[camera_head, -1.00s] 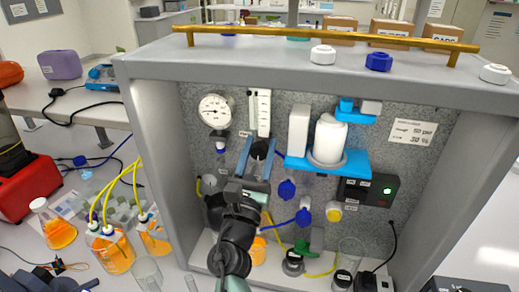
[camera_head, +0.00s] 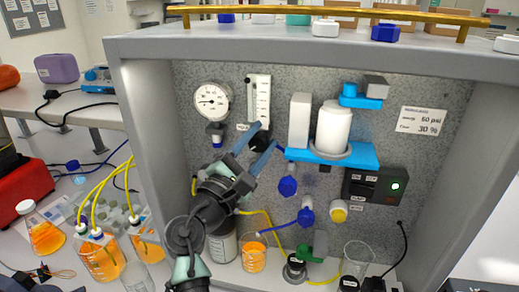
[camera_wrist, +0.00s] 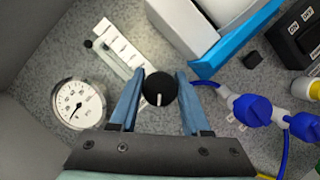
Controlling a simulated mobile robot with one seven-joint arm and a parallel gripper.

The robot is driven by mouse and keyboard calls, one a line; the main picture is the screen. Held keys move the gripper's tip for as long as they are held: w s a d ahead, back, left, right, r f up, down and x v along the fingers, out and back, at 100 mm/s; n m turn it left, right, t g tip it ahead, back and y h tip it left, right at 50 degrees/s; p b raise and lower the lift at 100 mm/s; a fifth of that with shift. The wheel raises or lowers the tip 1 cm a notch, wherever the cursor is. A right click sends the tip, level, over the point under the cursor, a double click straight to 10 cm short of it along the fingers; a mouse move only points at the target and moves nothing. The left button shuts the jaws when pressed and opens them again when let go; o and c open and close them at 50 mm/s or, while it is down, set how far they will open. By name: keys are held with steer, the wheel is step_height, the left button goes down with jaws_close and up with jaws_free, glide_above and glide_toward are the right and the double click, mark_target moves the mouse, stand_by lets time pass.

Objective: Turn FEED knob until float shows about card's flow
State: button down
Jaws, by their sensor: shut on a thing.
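The black FEED knob (camera_wrist: 159,88) has a pale pointer line and sits on the speckled panel below the flow meter. My gripper (camera_wrist: 160,92) has its blue fingers on both sides of the knob and is shut on it. In the head view my gripper (camera_head: 259,146) reaches the knob (camera_head: 258,138) from the lower left. The white flow meter (camera_head: 263,100) stands upright above the knob and also shows in the wrist view (camera_wrist: 125,52). Its float is too small to read surely. The card (camera_head: 421,120) at right reads 60 psi and 30 %.
A round dial gauge (camera_head: 212,101) hangs left of the flow meter. A blue shelf (camera_head: 355,156) with a white canister (camera_head: 333,128) juts out to the right. Blue valves (camera_head: 288,186), tubing and a beaker (camera_head: 253,255) lie below. The cabinet's left wall (camera_head: 140,150) is close.

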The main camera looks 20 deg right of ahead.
steer(key=m+g+b, duration=0.1)
steer(key=m+g, duration=0.1)
steer(key=m, duration=0.2)
steer(key=shift+f+b, duration=0.15)
steer(key=shift+b, duration=0.2)
steer(key=m+g+y+b, duration=0.1)
steer(key=m, duration=0.3)
steer(key=m+y, duration=0.1)
steer(key=m, duration=0.2)
steer(key=shift+g, duration=0.4)
steer(key=shift+f+m+y+b, duration=0.15)
steer(key=shift+m+y+b, duration=0.15)
steer(key=shift+m+y, duration=1.15)
steer(key=shift+m+h, duration=0.35)
steer(key=shift+c, duration=2)
jaws_free()
